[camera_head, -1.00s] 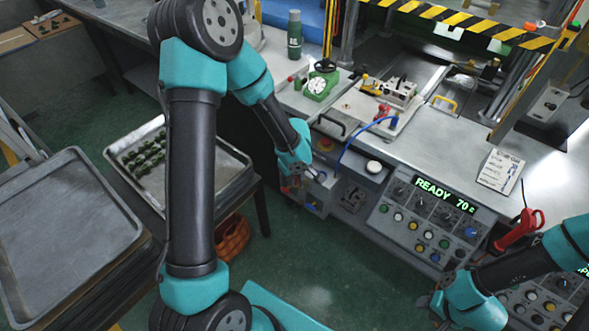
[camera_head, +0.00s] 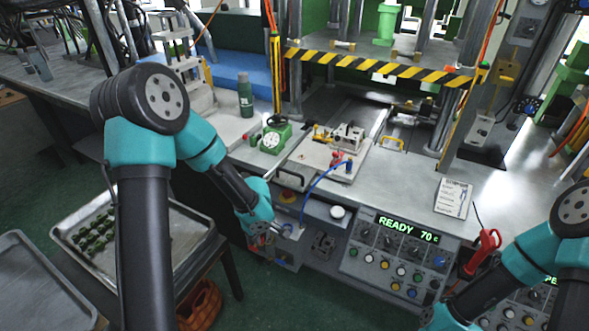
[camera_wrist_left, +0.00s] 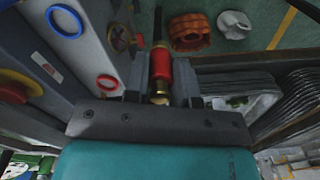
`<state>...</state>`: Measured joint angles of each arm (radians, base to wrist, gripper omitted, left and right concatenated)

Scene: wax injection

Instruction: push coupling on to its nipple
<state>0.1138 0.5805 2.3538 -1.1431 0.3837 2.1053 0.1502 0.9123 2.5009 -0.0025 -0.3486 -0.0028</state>
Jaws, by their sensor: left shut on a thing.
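My left gripper (camera_head: 262,236) is low at the left front of the machine cabinet, just left of its side panel. In the left wrist view, the left gripper (camera_wrist_left: 161,90) is shut on a red coupling (camera_wrist_left: 160,66) with a brass end (camera_wrist_left: 159,97) and a dark hose. A blue-ringed port (camera_wrist_left: 64,21) and a red-ringed port (camera_wrist_left: 108,83) are on the grey panel left of the coupling. The coupling is apart from both rings. I cannot make out a nipple inside either ring.
A blue hose (camera_head: 314,191) arcs down from the worktop to the cabinet front. A tray of green parts (camera_head: 176,252) stands left of the gripper. An orange basket (camera_wrist_left: 190,32) is on the floor. A red-and-yellow knob (camera_wrist_left: 14,88) juts from the cabinet.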

